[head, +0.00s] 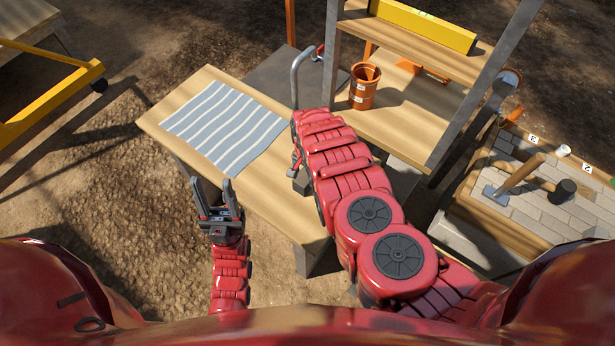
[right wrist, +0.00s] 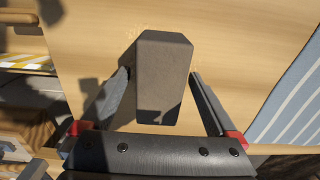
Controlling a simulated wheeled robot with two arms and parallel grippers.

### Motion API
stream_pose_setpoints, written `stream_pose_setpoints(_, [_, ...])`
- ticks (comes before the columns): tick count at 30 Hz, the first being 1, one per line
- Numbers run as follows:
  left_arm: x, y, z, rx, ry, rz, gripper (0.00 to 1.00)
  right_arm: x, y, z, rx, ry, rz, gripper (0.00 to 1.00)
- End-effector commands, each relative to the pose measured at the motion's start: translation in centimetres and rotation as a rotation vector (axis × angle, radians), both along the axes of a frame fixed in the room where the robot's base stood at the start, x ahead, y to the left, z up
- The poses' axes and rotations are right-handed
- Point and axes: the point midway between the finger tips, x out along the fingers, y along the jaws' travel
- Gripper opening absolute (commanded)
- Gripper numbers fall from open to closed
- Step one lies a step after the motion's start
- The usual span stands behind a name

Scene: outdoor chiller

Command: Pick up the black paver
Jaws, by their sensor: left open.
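The black paver (right wrist: 160,80) shows in the right wrist view as a dark grey block with bevelled edges, over the pale wooden table (right wrist: 85,40). My right gripper (right wrist: 161,72) has a finger on each side of it, with the tips close to its sides. I cannot tell whether they touch it or whether it is lifted. In the head view my right arm hides the paver and most of that gripper. My left gripper (head: 212,183) is open and empty, in front of the table's near left edge.
A blue-and-white striped cloth (head: 225,125) lies on the table. A shelf unit (head: 410,125) with an orange bucket (head: 364,86) stands behind, right of it. A yellow-framed cart (head: 45,110) is at left.

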Motion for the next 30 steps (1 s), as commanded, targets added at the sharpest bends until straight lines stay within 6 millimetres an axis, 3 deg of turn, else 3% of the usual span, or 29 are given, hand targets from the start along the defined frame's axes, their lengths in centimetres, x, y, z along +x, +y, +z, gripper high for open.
stream_pose_setpoints(2, [-0.01,0.00,0.00,0.000,0.000,0.000,0.50,-0.01,-0.01,0.00,0.000,0.000,0.000,0.78])
stream_pose_setpoints(15, [0.00,0.00,0.00,0.000,0.000,0.000,0.50,-0.01,-0.02,0.00,0.000,0.000,0.000,0.00])
stream_pose_setpoints(30, [0.00,0.00,-0.01,0.000,0.000,0.000,0.50,0.02,0.00,0.09,0.000,0.000,0.000,0.00])
